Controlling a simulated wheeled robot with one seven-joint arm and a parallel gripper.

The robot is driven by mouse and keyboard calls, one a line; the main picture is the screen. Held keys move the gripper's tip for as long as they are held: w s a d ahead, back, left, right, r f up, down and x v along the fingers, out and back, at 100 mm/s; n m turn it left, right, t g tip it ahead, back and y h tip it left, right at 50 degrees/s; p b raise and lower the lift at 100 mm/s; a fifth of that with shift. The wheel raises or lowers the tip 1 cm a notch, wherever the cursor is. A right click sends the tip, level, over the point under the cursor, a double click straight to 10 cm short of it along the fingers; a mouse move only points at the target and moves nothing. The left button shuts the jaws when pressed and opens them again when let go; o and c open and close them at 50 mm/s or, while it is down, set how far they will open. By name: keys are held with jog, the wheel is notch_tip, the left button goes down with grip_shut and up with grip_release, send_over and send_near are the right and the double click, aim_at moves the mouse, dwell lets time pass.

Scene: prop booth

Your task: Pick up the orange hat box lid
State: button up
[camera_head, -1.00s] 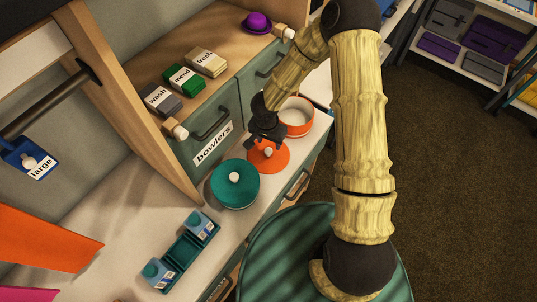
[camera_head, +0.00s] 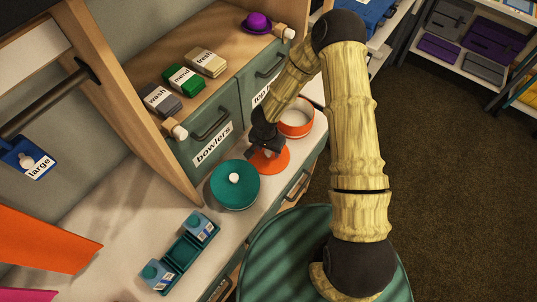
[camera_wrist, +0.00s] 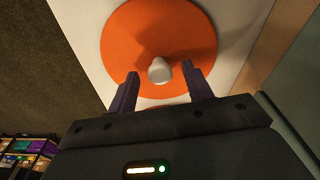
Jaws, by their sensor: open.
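The orange hat box lid (camera_head: 272,163) is a flat disc with a pale round knob, lying on the white counter. In the wrist view the lid (camera_wrist: 135,45) fills the upper middle, and its knob (camera_wrist: 160,70) shows between and just beyond the fingertips. My gripper (camera_head: 262,151) is over the lid, open and empty; in the wrist view its two dark purple fingers (camera_wrist: 163,84) stand apart on either side of the knob. I cannot tell the exact height of the fingers above the lid. My gripper hides part of the lid in the head view.
An open orange box (camera_head: 295,121) stands just behind the lid. A teal lidded box (camera_head: 235,188) sits close in front. Drawers (camera_head: 212,145) labelled "bowlers" rise beside the counter (camera_head: 150,195).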

aim_at(268, 151)
jog(key=c, duration=1)
notch_tip(268, 151, up, 10)
jog(key=shift+p, duration=1)
